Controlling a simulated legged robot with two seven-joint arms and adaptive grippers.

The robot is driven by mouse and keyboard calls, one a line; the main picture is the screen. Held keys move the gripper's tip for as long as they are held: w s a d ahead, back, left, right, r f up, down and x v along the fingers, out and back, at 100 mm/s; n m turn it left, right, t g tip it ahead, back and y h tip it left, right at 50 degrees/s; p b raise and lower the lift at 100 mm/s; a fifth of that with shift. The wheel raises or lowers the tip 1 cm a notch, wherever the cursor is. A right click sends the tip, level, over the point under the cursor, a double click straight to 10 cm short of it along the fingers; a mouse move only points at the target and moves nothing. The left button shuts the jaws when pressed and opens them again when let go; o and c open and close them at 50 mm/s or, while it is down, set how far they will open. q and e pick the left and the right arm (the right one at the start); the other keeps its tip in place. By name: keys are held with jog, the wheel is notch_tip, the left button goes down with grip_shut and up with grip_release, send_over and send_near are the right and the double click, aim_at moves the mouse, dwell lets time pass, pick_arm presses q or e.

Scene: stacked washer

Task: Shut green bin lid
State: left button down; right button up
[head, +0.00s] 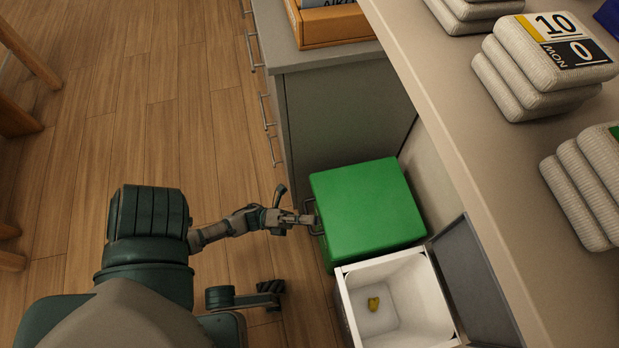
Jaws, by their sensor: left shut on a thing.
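The green bin's lid (368,205) lies flat across the top of its bin, beside the grey cabinet. A small metal handle (309,206) sticks out from its left side. My left gripper (311,219) is at that handle and shut on it. The gripper hides part of the handle. I cannot see inside the green bin. My right gripper is not in view.
A white bin (353,308) stands open just in front of the green one, with a small yellow thing (373,303) inside. Its dark lid (470,285) is raised against the counter (455,125).

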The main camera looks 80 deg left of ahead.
pick_arm(q)
jog(key=c, duration=1.5)
grip_release()
jog(key=shift+s+d+f, duration=0.1)
jog(key=shift+s+f, duration=0.1)
jog(key=shift+f, duration=0.4)
jog(key=shift+w+r, duration=0.1)
jog(key=shift+r, duration=0.1)
jog(key=v, duration=1.2)
jog(key=shift+f, duration=0.1)
